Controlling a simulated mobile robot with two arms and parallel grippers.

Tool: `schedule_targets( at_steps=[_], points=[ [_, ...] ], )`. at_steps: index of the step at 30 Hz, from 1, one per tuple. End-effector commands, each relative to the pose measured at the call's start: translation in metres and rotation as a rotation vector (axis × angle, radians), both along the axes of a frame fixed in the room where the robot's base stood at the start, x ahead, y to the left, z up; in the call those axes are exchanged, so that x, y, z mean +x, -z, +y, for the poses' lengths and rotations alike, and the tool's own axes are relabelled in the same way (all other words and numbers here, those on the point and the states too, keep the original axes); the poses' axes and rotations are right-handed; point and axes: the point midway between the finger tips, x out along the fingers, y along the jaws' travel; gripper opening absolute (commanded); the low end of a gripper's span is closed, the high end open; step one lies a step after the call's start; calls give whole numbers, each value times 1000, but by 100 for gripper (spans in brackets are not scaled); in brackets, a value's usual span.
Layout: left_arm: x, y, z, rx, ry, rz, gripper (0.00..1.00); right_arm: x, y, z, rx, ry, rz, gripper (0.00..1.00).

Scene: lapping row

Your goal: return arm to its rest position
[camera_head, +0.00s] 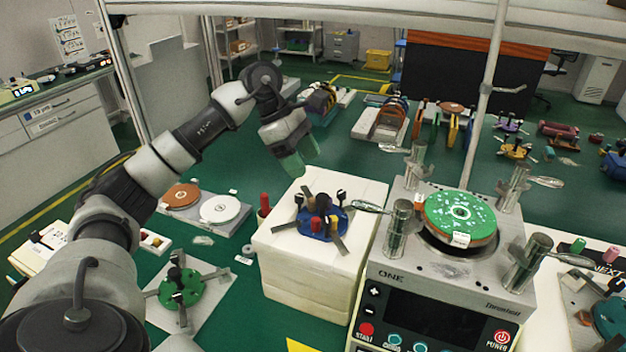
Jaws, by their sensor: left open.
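My left arm comes in from the left and bends down at its wrist in the middle of the camera_head view. My left gripper (304,163) has green fingertips and points down. It is open, with no object seen between its fingers. It hangs in the air above and behind a blue fixture with several posts (322,217). That fixture sits on a cream block (311,265). My right gripper is not in the view.
A lapping machine (440,290) with a green disc (460,217) and upright metal posts stands right of the block. A thin upright pole (484,90) rises behind the machine. Discs stand in racks further back.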

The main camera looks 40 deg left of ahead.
Motion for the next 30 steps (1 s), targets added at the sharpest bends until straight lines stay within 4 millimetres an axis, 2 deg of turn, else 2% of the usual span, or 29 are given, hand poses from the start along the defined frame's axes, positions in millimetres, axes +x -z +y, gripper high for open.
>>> schedule_targets(
  at_steps=[6,22,26,30],
  points=[
    [-2,-10,6,0,0,-1,60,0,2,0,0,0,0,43],
    [-2,-12,5,0,0,-1,60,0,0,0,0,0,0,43],
    [-1,-31,5,0,0,-1,60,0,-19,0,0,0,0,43],
    [-1,-74,6,0,0,-2,60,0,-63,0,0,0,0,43]
  ],
)
